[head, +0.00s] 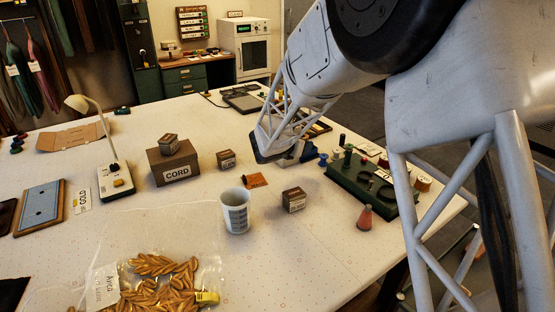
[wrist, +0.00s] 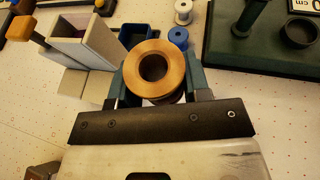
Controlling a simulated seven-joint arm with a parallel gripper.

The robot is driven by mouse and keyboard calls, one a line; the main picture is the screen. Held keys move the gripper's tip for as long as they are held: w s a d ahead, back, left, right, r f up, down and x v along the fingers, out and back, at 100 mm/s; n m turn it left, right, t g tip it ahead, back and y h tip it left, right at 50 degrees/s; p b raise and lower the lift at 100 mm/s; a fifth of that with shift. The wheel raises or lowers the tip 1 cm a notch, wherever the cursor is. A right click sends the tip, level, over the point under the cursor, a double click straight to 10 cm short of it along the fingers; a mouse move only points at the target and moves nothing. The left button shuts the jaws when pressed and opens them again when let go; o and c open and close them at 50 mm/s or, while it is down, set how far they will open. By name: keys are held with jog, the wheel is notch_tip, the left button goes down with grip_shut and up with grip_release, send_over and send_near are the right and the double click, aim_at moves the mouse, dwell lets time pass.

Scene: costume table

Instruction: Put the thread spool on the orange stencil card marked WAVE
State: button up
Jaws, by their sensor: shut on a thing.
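A copper-brown ring-shaped thread spool (wrist: 153,66) sits between the teal fingers of my gripper (wrist: 155,82) in the wrist view, its hole facing the camera. My gripper is shut on it. In the head view my gripper (head: 293,156) is low over the table's far middle, left of the green spool tray; the held spool cannot be made out there. A small orange card (head: 255,181) lies flat on the table, to the left of and nearer than my gripper. Its marking is too small to read. The card is not seen in the wrist view.
A green tray (head: 349,182) with posts and spools stands right of my gripper. A small box (head: 293,200), a white cup (head: 235,211) and another small box (head: 226,159) stand around the card. A blue spool (wrist: 178,37) and a grey box (wrist: 88,40) are close to the held spool.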

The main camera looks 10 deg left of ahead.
jog(key=s+a+r+m+g+h, duration=0.1)
jog(key=s+a+r+m+h, duration=0.1)
jog(key=s+a, duration=0.35)
notch_tip(320, 180, up, 2)
jog(key=m+g+h, duration=0.1)
jog(key=m+g, duration=0.1)
send_over(250, 188)
jog(key=shift+r, duration=0.1)
notch_tip(250, 188, down, 6)
dwell(0.6)
jog(key=shift+f, duration=2)
jog(key=shift+f, duration=0.6)
